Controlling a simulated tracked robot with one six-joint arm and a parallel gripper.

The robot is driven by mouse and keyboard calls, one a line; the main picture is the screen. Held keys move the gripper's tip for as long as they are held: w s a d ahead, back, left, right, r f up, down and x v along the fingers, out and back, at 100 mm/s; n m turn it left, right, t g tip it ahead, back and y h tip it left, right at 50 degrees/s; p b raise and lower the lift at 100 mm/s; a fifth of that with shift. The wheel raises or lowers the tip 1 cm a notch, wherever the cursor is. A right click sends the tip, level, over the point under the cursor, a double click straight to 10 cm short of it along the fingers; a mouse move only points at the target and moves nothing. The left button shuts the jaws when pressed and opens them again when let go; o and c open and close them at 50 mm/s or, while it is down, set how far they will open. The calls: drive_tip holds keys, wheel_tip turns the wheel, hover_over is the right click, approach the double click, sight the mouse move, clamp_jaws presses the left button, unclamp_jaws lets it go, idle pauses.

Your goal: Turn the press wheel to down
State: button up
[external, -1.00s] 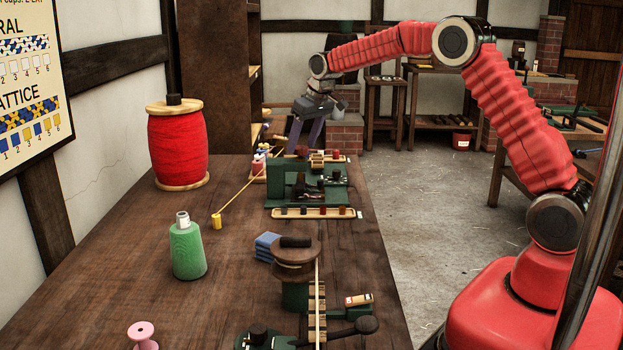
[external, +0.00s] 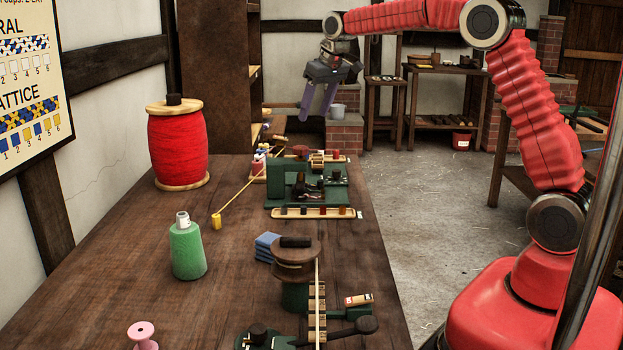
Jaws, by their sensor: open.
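A green machine (external: 283,180) stands on the long wooden bench (external: 120,270), with dark small parts and a tray of several plugs at its front. A brown round wheel (external: 296,256) with a dark knob on top sits on a green stand nearer the camera. I cannot tell for sure which part is the press wheel or how it is turned. My gripper (external: 316,112) hangs in the air above and behind the green machine, its purple fingers pointing down. It is open, with nothing seen between the fingers, and appears clear of the machine.
A yellow weight (external: 216,221) on a cord, folded blue cloths (external: 267,246) and a pink spool (external: 142,335) lie nearby. The floor right of the bench is open.

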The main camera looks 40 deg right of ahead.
drive_tip(key=s+f, duration=0.1)
drive_tip(key=s, duration=1)
drive_tip(key=s+f+g, duration=0.1)
drive_tip(key=s+f, duration=0.1)
drive_tip(key=s, duration=1)
drive_tip(key=shift+s+a+f, duration=0.15)
drive_tip(key=shift+a+f, duration=0.1)
drive_tip(key=shift+a, duration=0.1)
